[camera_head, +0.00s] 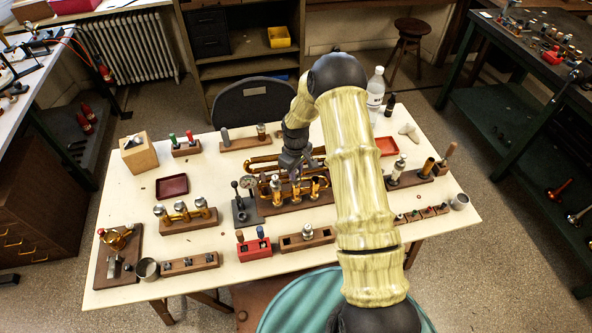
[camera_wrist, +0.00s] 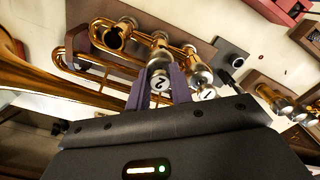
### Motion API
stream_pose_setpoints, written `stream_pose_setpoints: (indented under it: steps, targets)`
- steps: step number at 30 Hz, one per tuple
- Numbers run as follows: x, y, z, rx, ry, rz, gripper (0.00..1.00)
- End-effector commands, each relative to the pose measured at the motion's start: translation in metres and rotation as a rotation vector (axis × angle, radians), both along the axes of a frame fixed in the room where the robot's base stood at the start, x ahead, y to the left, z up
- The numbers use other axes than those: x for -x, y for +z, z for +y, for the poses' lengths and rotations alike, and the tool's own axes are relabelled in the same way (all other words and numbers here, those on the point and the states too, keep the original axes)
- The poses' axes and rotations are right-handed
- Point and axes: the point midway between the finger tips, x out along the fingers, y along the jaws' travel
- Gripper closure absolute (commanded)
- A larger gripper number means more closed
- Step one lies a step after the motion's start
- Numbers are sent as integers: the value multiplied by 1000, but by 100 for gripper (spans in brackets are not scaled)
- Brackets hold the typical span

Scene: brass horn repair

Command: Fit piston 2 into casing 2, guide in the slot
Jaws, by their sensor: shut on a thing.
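My gripper (camera_wrist: 163,92) is shut on piston 2 (camera_wrist: 160,82), whose white top with a "2" shows between the purple fingers in the wrist view. The piston's silver body (camera_wrist: 160,61) points at the middle casing of the brass horn (camera_wrist: 92,98). I cannot tell how far it is inside, nor see the guide or slot. Another casing (camera_wrist: 112,38) shows a dark open bore. A piston marked "1" (camera_wrist: 205,94) stands in the casing on the other side. In the head view my gripper (camera_head: 291,166) is over the horn's wooden stand (camera_head: 318,198); my arm partly covers it.
A dial gauge stand (camera_head: 245,205) is close left of the horn. A wooden block with brass parts (camera_head: 188,221), a red block (camera_head: 254,249) and a long wooden holder (camera_head: 307,240) stand nearby. A dark red tray (camera_head: 172,187) lies left, with bare tabletop around it.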

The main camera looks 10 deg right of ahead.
Motion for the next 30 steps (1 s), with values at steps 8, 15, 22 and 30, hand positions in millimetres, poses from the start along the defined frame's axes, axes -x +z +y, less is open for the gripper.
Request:
stream_pose_setpoints:
  steps: [8,15,22,30]
  targets:
    - [0,-8,0,0,0,0,100]
    - [0,-10,0,1,0,1,62]
    - [0,-10,0,1,-1,1,53]
    - [0,-3,-1,0,-1,0,53]
